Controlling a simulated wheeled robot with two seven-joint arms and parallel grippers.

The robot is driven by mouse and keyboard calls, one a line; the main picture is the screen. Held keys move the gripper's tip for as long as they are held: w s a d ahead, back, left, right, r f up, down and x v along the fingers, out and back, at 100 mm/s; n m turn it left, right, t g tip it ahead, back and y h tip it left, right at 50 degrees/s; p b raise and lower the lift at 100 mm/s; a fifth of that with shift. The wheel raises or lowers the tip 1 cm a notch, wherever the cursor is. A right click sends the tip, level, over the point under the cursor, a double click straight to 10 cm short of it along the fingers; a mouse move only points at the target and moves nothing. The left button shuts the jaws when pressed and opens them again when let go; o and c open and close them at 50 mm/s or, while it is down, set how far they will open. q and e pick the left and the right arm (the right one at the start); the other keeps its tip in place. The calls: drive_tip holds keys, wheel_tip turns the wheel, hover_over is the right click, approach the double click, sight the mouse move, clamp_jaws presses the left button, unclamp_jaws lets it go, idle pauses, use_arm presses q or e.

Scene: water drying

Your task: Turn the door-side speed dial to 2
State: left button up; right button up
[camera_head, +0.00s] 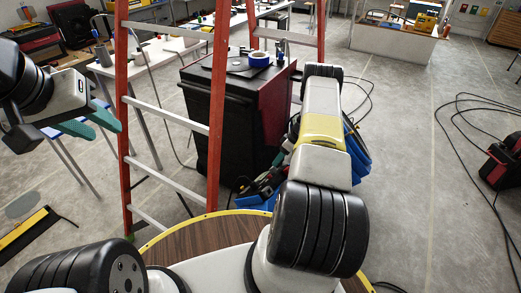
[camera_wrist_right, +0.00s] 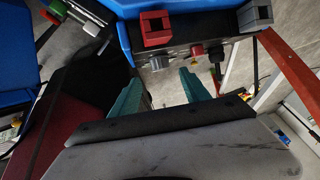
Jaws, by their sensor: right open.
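In the right wrist view a dark control panel (camera_wrist_right: 180,55) sits on the underside of a blue housing (camera_wrist_right: 187,12). I cannot tell which is the door-side speed dial, and no numbers are readable. My right gripper (camera_wrist_right: 162,88) is open and empty, its teal fingers pointing at the panel with a gap before it. In the head view my right arm hides that gripper. My left gripper (camera_head: 97,122) is open and empty at the left, away from the blue housing.
An orange ladder (camera_head: 217,100) stands left of my right arm, before a black and red cabinet (camera_head: 203,115). Blue equipment (camera_head: 357,155) shows partly behind that arm. Cables (camera_head: 480,110) and a red machine (camera_head: 503,163) lie right.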

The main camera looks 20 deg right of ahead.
sight(273, 170)
drive_tip(key=x, duration=0.7)
drive_tip(key=shift+f, duration=0.1)
drive_tip(key=shift+c, duration=0.2)
clamp_jaws()
